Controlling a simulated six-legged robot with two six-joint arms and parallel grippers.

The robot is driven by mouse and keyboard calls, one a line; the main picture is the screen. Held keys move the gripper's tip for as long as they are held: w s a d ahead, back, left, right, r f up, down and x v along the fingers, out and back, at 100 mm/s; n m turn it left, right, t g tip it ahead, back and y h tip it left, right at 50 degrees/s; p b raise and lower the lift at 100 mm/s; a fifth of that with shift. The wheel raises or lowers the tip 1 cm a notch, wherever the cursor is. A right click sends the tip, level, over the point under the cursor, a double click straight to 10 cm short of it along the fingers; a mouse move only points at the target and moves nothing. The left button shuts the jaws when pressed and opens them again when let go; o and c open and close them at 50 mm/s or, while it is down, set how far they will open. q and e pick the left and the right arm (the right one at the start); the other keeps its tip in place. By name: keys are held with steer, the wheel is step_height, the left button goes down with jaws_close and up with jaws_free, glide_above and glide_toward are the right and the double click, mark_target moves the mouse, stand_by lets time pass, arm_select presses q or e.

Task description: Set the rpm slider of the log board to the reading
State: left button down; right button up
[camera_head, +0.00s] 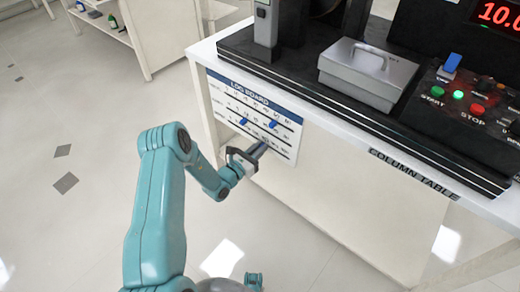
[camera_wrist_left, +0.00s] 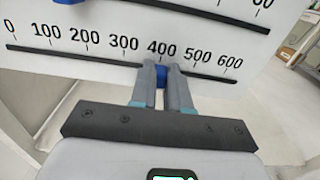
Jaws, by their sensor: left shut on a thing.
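The log board (camera_head: 283,146) is a white panel with a blue title strip on the front of the column table. It also shows in the left wrist view (camera_wrist_left: 90,57), with a bottom scale from 0 to 600. My left gripper (camera_head: 260,150) is at the board's lower part. In the left wrist view its fingers (camera_wrist_left: 161,74) are shut on a blue slider (camera_wrist_left: 161,72), just below the 400 mark. Another blue slider (camera_head: 243,122) sits on an upper row at the left, and one (camera_head: 272,125) sits further right. A red display (camera_head: 497,14) shows "10.0", cut off at the edge.
The column table (camera_head: 340,138) carries a grey lidded box (camera_head: 368,70) and a panel with a green START button (camera_head: 437,91) and a red STOP button (camera_head: 477,109). A white shelf (camera_head: 140,35) stands at the back left. The floor left of the table is clear.

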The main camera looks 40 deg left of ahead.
arm_select(q)
steer(key=shift+a, duration=0.1)
steer(key=c, duration=1.1)
jaws_free()
steer(key=shift+s, duration=0.1)
steer(key=s+p, duration=0.1)
steer(key=s, duration=0.4)
steer(key=s+a+p, duration=0.1)
steer(key=s, duration=0.4)
steer(key=s+p, duration=0.1)
steer(key=s, duration=0.5)
steer(key=shift+a, duration=0.15)
